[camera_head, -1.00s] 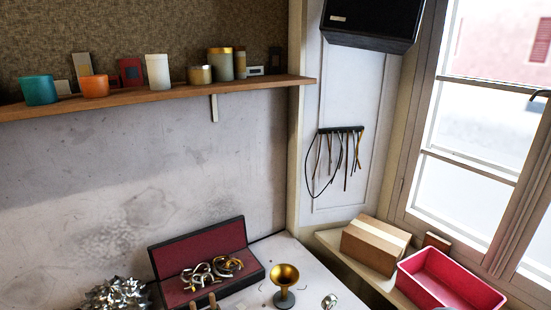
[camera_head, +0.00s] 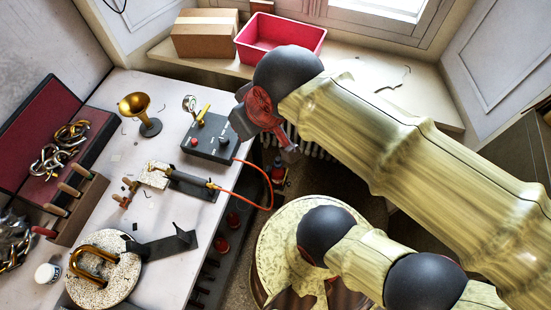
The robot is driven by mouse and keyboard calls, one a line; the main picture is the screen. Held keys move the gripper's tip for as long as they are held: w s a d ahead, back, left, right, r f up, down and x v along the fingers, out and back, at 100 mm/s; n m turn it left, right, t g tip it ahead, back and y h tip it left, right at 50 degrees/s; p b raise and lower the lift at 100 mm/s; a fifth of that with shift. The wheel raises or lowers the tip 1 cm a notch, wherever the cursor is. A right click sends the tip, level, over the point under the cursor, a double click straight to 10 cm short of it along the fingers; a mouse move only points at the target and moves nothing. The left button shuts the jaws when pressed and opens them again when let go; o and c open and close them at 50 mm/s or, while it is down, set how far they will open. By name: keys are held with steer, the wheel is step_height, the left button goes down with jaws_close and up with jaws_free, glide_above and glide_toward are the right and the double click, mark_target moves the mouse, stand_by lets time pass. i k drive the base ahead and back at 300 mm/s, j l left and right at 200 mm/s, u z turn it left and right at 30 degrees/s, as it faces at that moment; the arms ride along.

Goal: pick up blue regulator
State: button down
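I cannot clearly make out a blue regulator. A dark blue-grey box (camera_head: 212,138) with a red button, a black knob and a small round gauge (camera_head: 190,103) at its back corner sits at the right edge of the white workbench (camera_head: 130,165). An orange hose (camera_head: 268,190) runs beside it to a torch-like tool (camera_head: 185,182). My gripper (camera_head: 268,125) is just right of the box, past the bench edge, and appears apart from it. My own arm hides part of the gripper, and its opening is unclear. I see nothing held.
A round speckled block (camera_head: 104,268), wooden-handled tools (camera_head: 72,205) and a red-lined case (camera_head: 45,140) crowd the left. A pink-red bin (camera_head: 280,35) and cardboard box (camera_head: 205,35) stand on the back ledge.

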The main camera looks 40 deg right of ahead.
mark_target(278, 163)
steer(key=l+z, duration=0.1)
steer(key=z, duration=0.25)
steer(key=i+l+z, duration=0.1)
steer(key=z, duration=0.3)
